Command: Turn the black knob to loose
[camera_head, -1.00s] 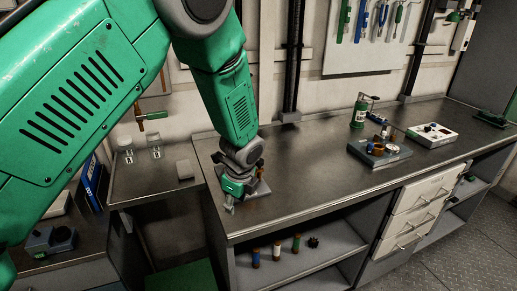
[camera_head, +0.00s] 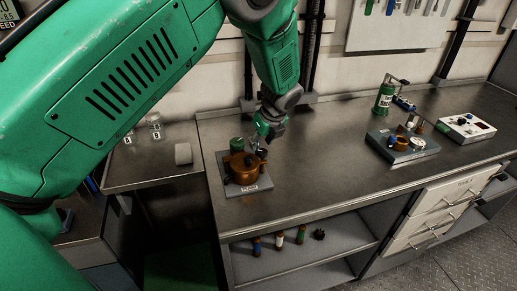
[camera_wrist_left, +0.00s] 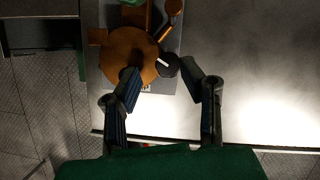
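The black knob (camera_wrist_left: 168,66) shows in the left wrist view as a round dark disc with a white mark, at the side of a copper-coloured round body (camera_wrist_left: 122,48). In the head view this copper device (camera_head: 243,169) sits on a grey plate (camera_head: 262,184) near the left end of the workbench. My left gripper (camera_head: 261,148) is at the device's back right side, pointing down. In the left wrist view its two fingers (camera_wrist_left: 161,73) are apart, with the knob between and just beyond the tips. I cannot tell whether they touch it. My right gripper is out of view.
A green cylinder (camera_head: 237,144) stands behind the copper body. The workbench (camera_head: 310,150) is clear to the right until a grey box with parts (camera_head: 402,147), a green bottle (camera_head: 384,97) and a white box (camera_head: 466,128). A lower shelf (camera_head: 290,262) holds several small items.

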